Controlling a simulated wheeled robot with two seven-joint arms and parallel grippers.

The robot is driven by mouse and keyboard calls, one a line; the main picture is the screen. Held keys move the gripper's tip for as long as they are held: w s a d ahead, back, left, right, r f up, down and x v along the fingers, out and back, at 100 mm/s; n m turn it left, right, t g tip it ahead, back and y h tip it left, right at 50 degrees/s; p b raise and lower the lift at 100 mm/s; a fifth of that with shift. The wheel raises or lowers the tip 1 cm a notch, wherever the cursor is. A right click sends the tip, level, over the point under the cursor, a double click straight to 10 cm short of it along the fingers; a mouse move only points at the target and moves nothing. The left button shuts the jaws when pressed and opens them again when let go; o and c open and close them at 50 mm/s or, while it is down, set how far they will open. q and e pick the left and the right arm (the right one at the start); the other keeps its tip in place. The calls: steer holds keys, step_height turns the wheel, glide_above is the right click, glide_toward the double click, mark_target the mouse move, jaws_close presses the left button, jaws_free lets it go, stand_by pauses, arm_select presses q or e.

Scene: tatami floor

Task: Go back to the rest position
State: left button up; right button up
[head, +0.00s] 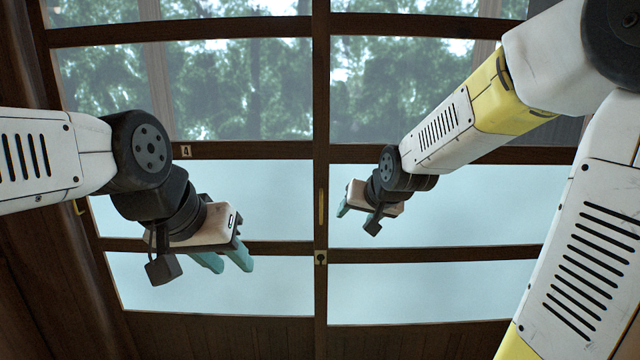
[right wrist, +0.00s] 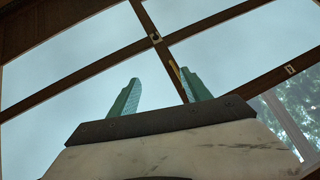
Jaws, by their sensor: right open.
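My left gripper (head: 224,262) comes in from the left in the head view, with its two teal fingers pointing down and to the right. A gap shows between its fingers, and nothing is held. My right gripper (head: 342,208) is farther off, right of the middle, with its teal fingers pointing left and down. In the right wrist view its two fingers (right wrist: 160,98) stand well apart with nothing between them. Both grippers are up in front of the window panes, apart from each other.
A dark wood-framed sliding door (head: 321,120) with glass panes fills the background, with trees beyond the upper panes. Dark wood panelling (head: 40,280) is at the left. No loose objects or floor show. The space between my two grippers looks clear.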

steer(key=s+d+r+g, duration=0.1)
steer(key=s+d, duration=0.1)
steer(key=s, duration=0.9)
steer(key=s+d+r+n+g, duration=0.1)
steer(key=s+d+r, duration=0.1)
steer(key=s, duration=1)
steer(key=shift+d+r+g+h, duration=0.2)
steer(key=shift+d+g+h, duration=0.15)
steer(key=shift+d, duration=0.45)
